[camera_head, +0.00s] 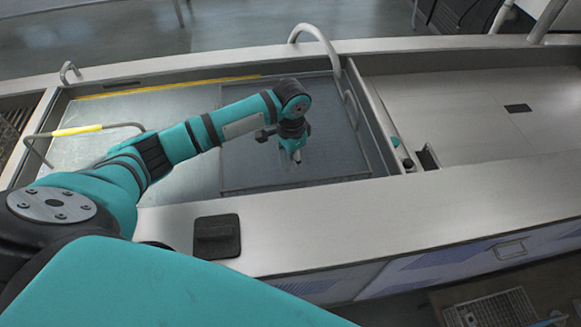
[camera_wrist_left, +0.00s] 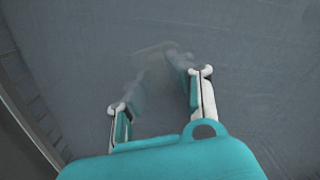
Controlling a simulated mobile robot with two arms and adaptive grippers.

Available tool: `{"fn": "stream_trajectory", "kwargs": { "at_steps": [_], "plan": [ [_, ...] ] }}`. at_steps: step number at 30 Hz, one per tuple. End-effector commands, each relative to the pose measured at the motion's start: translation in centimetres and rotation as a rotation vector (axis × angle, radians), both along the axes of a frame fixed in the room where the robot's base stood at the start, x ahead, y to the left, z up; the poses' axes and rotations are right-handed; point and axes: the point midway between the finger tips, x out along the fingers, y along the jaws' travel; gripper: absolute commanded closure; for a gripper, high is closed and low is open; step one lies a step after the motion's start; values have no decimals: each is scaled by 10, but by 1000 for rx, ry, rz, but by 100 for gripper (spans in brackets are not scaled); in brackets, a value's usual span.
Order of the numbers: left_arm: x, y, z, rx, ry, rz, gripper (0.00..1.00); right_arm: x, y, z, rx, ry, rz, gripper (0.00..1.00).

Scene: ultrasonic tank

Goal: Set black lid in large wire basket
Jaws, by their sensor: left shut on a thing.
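A black square lid-like piece with a raised grip (camera_head: 217,237) lies flat on the front ledge of the tank. A large framed mesh basket (camera_head: 362,150) sits low in the tank, under my left forearm. My left gripper (camera_head: 293,159) points down over the basket's inside, well apart from the black piece. In the left wrist view its two fingers (camera_wrist_left: 160,92) stand apart with a faint, blurred grey shape between and beyond them. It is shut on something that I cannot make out. My right gripper is not in view.
A bent handle with a yellow grip (camera_head: 77,130) stands at the tank's left, and a curved metal pipe (camera_head: 325,50) rises at the back. A tall divider borders the tank's right side. The steel worktop (camera_head: 455,110) beyond it is mostly clear.

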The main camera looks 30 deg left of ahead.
Motion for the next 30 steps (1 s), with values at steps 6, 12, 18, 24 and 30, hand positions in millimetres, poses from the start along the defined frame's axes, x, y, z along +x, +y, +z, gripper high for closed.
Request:
{"fn": "stream_trajectory", "kwargs": {
  "at_steps": [6, 12, 18, 24, 30],
  "plan": [
    [1, -1, -18, -1, -2, 1, 100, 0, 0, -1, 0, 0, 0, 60],
    [1, 0, -42, 0, -2, 0, 100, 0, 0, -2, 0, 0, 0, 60],
    [1, 0, -42, -1, -4, -1, 100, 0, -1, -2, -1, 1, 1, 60],
    [0, 0, -45, -1, -2, 0, 72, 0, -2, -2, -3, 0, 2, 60],
    [0, 0, -45, -1, -2, 0, 57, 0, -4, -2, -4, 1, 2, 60]
  ]
}}
